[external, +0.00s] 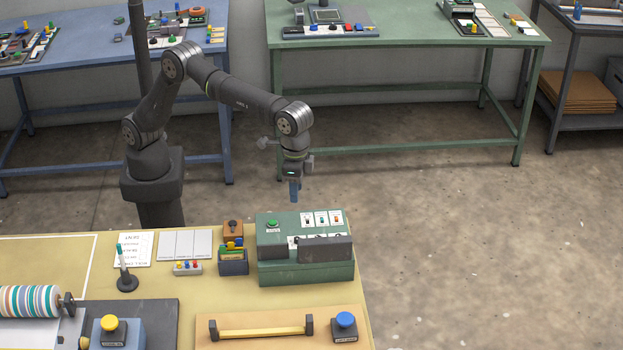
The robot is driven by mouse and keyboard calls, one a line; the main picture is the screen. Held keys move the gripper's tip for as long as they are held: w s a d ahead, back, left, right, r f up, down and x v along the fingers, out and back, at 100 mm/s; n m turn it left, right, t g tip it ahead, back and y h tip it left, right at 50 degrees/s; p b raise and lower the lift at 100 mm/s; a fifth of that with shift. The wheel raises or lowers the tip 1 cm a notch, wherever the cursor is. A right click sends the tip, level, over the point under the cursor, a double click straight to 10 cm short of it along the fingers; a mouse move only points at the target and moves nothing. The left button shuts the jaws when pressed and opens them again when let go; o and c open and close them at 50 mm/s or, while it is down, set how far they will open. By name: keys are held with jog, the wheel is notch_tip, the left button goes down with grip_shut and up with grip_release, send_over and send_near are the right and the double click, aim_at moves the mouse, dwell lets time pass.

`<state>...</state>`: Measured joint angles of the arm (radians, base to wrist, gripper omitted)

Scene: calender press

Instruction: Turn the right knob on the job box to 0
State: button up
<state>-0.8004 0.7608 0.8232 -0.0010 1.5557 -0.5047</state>
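The green box (306,272) at the right back of the yellow table looks like the job box. Its top has a green button (272,223) and three switches on white plates (321,218). Lower on the top is a row of small pale plates with dark parts (294,241), perhaps the knobs. A dark grey block (325,249) in front partly hides that row, so the right knob and its setting cannot be read. My gripper (295,197) points down above the back of the box, apart from it. Its fingers are too small to tell whether they are open.
Left of the box stand an orange block with a dark knob (233,229) and a dark blue holder with cards (233,262). Open floor lies right of the table.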

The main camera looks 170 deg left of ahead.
notch_tip(320, 180, down, 17)
jog(key=shift+r, duration=0.15)
jog(key=shift+c, duration=0.3)
grip_shut()
